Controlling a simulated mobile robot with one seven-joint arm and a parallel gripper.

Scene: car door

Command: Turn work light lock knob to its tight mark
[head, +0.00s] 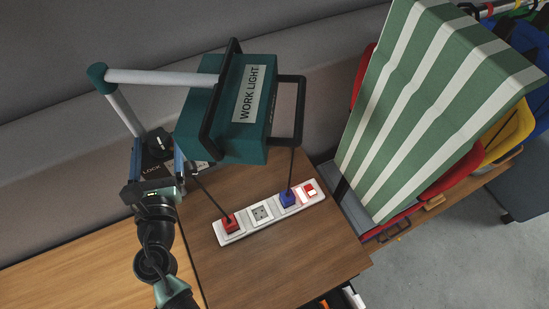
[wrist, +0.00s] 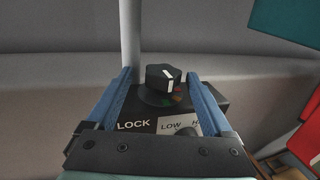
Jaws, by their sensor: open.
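The work light (head: 228,105) is a teal box with black handles on a white arm, standing on the wooden surface in the head view. Its lock knob (wrist: 164,84) is black with a white pointer line, on a dark base panel (wrist: 142,117) marked LOCK and LOW. Coloured marks show at the knob's right front edge. The knob also shows in the head view (head: 157,142). My gripper (wrist: 166,84) is open, with one blue finger on each side of the knob. Gaps show between fingers and knob. The tight mark cannot be made out.
A white power strip (head: 268,212) with a red plug (head: 230,223) and a blue plug (head: 288,199) lies right of the base, with cords up to the light. A green-striped panel (head: 430,100) stands at right. The white pole (wrist: 131,35) rises behind the knob.

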